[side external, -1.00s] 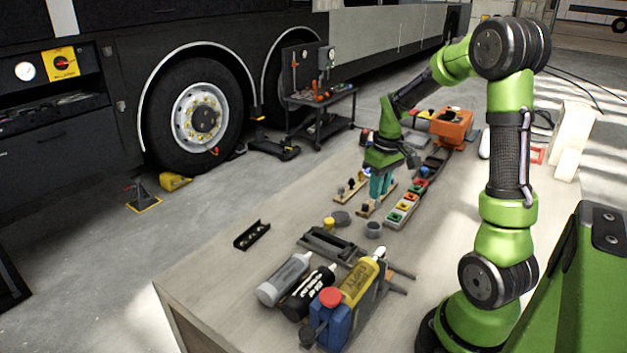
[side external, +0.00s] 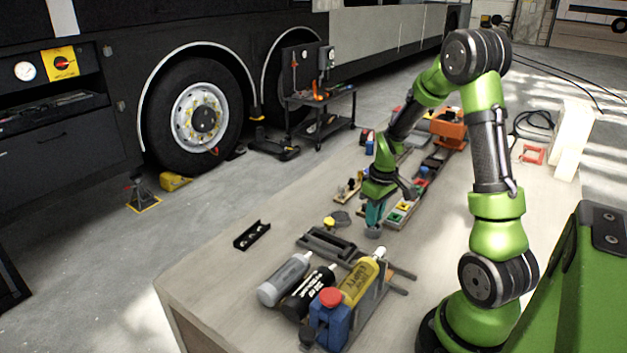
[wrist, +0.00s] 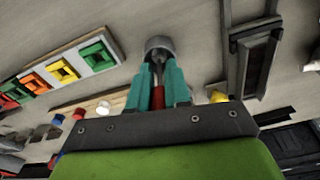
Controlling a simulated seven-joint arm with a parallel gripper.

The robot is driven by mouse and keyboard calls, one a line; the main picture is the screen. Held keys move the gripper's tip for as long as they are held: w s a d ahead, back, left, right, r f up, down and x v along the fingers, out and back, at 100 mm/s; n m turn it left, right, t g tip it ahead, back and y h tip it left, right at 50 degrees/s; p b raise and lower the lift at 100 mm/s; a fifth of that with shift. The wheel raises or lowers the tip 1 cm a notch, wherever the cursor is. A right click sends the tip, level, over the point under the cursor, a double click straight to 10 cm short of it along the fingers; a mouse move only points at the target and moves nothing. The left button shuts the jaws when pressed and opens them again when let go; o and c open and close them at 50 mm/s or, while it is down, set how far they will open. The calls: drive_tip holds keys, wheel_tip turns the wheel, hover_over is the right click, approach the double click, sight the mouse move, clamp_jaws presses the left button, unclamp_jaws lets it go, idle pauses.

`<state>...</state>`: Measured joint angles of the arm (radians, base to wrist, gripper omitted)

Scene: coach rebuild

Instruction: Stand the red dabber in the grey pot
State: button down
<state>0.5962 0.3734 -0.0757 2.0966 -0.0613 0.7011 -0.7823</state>
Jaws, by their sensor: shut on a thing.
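My gripper (side external: 374,212) is over the grey pot (side external: 373,232) on the bench, with its teal fingers pointing down. In the wrist view the fingers (wrist: 157,85) are shut on the red dabber (wrist: 158,96), whose red body shows between them. The dabber's far end reaches toward the grey pot (wrist: 159,44), and its tip appears at or inside the pot's mouth. I cannot tell how deep it is. In the side view the dabber is hidden by the fingers.
A yellow-topped piece and a dark round lid (side external: 341,217) lie left of the pot. A dark slotted holder (side external: 327,243) is in front. A tray of coloured blocks (side external: 402,212) stands to the right.

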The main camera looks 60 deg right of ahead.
drive_tip(key=shift+f, duration=0.15)
drive_tip(key=c, duration=1.1)
unclamp_jaws()
drive_tip(key=r, duration=1.1)
drive_tip(key=shift+s, duration=0.4)
drive_tip(key=s+a+r+t, duration=0.1)
drive_tip(key=a+r+t, duration=0.1)
drive_tip(key=a, duration=0.6)
drive_tip(key=s+a+r+m+t+y, duration=0.1)
drive_tip(key=a+r, duration=0.3)
drive_tip(key=a, duration=0.5)
drive_tip(key=s+a+r+m+t+y, duration=0.1)
drive_tip(key=s+a+r+t, duration=0.2)
drive_tip(key=a, duration=0.5)
drive_tip(key=shift+s+a+r, duration=0.1)
drive_tip(key=shift+a+r, duration=0.05)
drive_tip(key=shift+r, duration=0.2)
